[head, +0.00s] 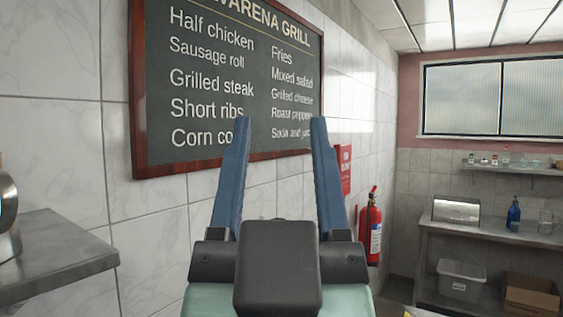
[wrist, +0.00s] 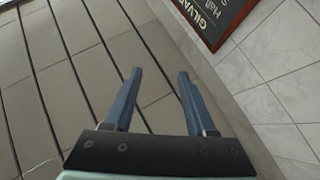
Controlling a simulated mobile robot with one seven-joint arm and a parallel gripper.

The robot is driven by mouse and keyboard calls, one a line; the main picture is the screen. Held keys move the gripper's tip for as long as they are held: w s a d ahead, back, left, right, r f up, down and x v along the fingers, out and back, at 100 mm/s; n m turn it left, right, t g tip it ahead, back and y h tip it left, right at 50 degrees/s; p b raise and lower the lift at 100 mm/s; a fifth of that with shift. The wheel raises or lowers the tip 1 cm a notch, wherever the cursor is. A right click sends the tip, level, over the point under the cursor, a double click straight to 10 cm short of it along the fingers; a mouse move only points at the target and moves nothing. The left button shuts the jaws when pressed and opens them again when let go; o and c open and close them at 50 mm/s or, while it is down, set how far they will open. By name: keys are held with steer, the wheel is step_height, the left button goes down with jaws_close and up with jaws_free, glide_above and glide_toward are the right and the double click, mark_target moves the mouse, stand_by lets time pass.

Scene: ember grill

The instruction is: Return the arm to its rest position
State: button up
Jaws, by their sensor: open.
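My gripper (head: 281,130) stands upright in the middle of the head view, with its two blue fingers apart and nothing between them. It is in front of the tiled wall and the lower part of the menu board (head: 225,75). In the wrist view my gripper (wrist: 160,75) is also open and empty, pointing at the panelled ceiling (wrist: 60,70). A corner of the menu board (wrist: 212,20) shows at the top of the wrist view.
A metal counter (head: 55,255) juts in at the left. A red fire extinguisher (head: 371,228) hangs on the wall right of my gripper. At the far right a metal shelf unit (head: 480,238) holds a blue bottle (head: 513,215), a white bin (head: 461,279) and a cardboard box (head: 531,296).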

steer(key=shift+s+r+t, duration=0.6)
steer(key=shift+s+r, duration=0.45)
step_height(320, 180, down, 5)
steer(key=b, duration=0.5)
steer(key=shift+w+f, duration=0.1)
steer(key=shift+f, duration=0.05)
